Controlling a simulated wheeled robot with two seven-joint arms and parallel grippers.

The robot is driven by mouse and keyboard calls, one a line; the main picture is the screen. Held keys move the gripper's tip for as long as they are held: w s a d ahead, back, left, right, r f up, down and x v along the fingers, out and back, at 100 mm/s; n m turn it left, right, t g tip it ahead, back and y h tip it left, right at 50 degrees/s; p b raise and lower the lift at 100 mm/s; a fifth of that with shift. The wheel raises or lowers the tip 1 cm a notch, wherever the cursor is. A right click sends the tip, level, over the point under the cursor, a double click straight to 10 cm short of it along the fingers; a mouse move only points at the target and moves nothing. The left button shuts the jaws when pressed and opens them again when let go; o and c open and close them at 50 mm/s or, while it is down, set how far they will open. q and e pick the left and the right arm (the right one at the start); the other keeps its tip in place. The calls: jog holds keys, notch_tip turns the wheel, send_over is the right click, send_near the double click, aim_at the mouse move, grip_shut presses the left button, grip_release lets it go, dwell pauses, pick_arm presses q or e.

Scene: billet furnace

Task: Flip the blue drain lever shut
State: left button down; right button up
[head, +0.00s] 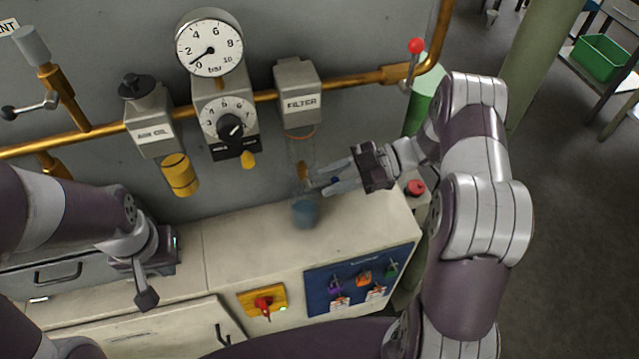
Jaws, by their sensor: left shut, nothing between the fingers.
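The filter (298,95) is a grey block on the copper pipe, with a clear bowl (301,150) under it. A brass-coloured piece (302,171) shows at the bowl's bottom. A small dark blue patch (335,179) shows by my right fingers; it may be the drain lever, but I cannot tell its position. My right gripper (322,184) points left beside the bowl's bottom, above a blue-grey cup (305,212); whether its fingers are parted is unclear. My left gripper (147,298) is shut and empty over the cabinet's front left, away from the filter.
A pressure gauge (209,45) and regulator dial (228,118) stand left of the filter, then an oiler (148,118) with a yellow bowl. A red-knobbed lever (414,48) is on the pipe at right. The cabinet top (240,240) left of the cup is clear.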

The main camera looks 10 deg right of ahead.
jog(key=b+v, duration=0.1)
jog(key=v, duration=0.8)
jog(key=shift+d, duration=0.25)
jog(key=shift+s, duration=0.1)
